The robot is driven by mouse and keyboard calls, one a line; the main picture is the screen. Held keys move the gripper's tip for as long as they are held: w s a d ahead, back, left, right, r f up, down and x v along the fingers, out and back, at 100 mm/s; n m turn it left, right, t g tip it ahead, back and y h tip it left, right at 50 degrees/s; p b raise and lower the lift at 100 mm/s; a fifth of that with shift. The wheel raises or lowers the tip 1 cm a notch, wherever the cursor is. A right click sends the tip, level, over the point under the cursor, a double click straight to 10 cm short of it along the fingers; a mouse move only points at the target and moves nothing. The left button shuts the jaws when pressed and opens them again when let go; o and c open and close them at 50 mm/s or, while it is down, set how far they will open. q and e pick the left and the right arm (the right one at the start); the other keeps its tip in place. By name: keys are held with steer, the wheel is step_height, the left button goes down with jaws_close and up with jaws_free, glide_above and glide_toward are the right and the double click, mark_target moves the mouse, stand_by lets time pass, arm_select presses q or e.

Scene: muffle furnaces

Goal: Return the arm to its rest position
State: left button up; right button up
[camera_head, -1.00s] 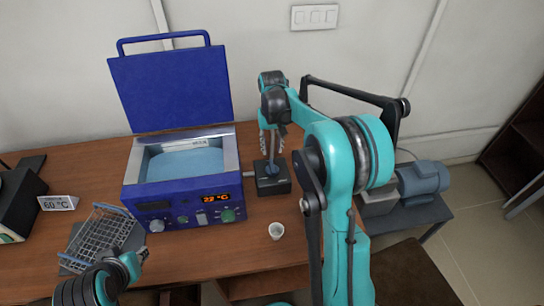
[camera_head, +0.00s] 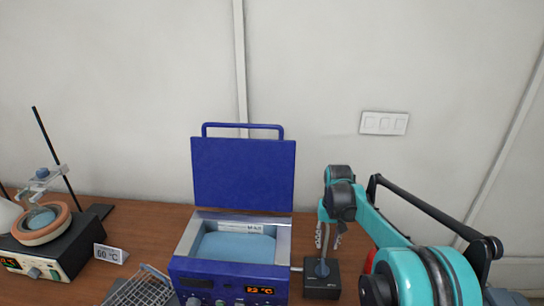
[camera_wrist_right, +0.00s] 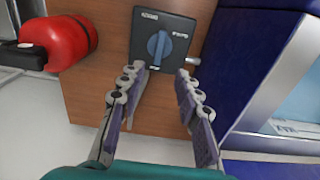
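My right arm reaches in from the right in the head view. Its gripper (camera_head: 328,242) points down over a small black box with a blue knob (camera_head: 321,278) beside the blue water bath. In the right wrist view the two fingers of this gripper (camera_wrist_right: 160,78) are spread apart with nothing between them. The box's blue rotary knob (camera_wrist_right: 159,47) lies beyond the fingertips, and they look clear of it. My left gripper is in neither current view.
The blue bath (camera_head: 230,272) has its lid (camera_head: 243,175) raised. A wire rack (camera_head: 143,288), a 60 °C sign (camera_head: 110,254) and a heating device (camera_head: 60,254) stand left. A red cylinder (camera_wrist_right: 60,40) lies near the box.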

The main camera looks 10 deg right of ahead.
steer(key=s+a+r+n+t, duration=0.1)
steer(key=s+a+r+t, duration=0.15)
steer(key=s, duration=0.25)
steer(key=s+a+r+t, duration=0.1)
steer(key=s+a+r, duration=0.25)
steer(key=s, duration=0.25)
steer(key=s+a+f+n+t, duration=0.1)
steer(key=s+a+t, duration=0.1)
steer(key=s, duration=0.4)
steer(key=s+a+f+n+t, duration=0.1)
steer(key=s+a+f, duration=0.1)
steer(key=s, duration=0.4)
steer(key=shift+s+a+t, duration=0.15)
steer(key=shift+s+t, duration=0.1)
steer(key=shift+t, duration=0.1)
